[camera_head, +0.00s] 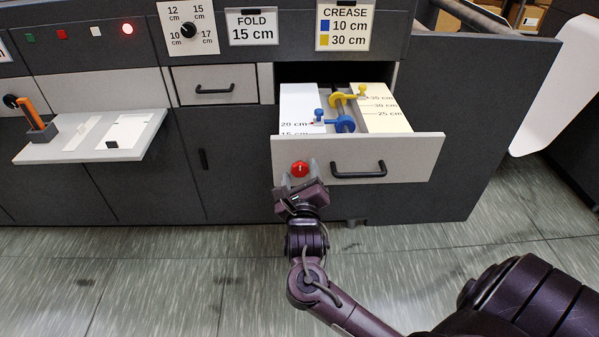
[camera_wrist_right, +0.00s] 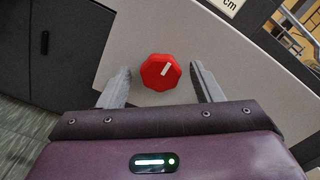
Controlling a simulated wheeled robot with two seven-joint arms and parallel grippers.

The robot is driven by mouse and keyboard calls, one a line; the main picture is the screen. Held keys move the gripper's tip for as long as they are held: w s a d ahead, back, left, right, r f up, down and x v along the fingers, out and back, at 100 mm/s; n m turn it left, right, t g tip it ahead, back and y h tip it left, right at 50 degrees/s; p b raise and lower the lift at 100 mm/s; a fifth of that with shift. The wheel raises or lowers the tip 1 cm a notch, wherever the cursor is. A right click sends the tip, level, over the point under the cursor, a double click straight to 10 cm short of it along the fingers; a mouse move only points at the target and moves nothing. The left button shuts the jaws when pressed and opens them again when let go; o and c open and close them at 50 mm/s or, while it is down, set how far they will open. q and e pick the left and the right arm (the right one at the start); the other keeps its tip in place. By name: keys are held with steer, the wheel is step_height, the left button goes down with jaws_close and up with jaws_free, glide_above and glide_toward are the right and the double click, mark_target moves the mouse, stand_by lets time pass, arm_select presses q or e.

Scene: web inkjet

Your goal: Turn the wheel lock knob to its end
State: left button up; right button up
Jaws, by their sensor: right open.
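The red wheel lock knob (camera_head: 299,169) sits on the left part of the open drawer's front panel. In the right wrist view the knob (camera_wrist_right: 161,72) is a faceted red dial with a white mark pointing to the upper right. My right gripper (camera_head: 299,180) is at the drawer front. In the right wrist view its two grey fingers (camera_wrist_right: 160,80) stand apart on either side of the knob, with a visible gap on each side. My left gripper is in neither view.
The drawer (camera_head: 420,158) is pulled out, with a black handle (camera_head: 358,171) right of the knob. Inside are a blue wheel (camera_head: 343,124) and a yellow wheel (camera_head: 341,99) on a shaft. A shelf (camera_head: 60,150) juts out at left. Floor in front is clear.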

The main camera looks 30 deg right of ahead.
steer(key=shift+w+d, duration=0.1)
steer(key=shift+w, duration=0.05)
steer(key=c, duration=1)
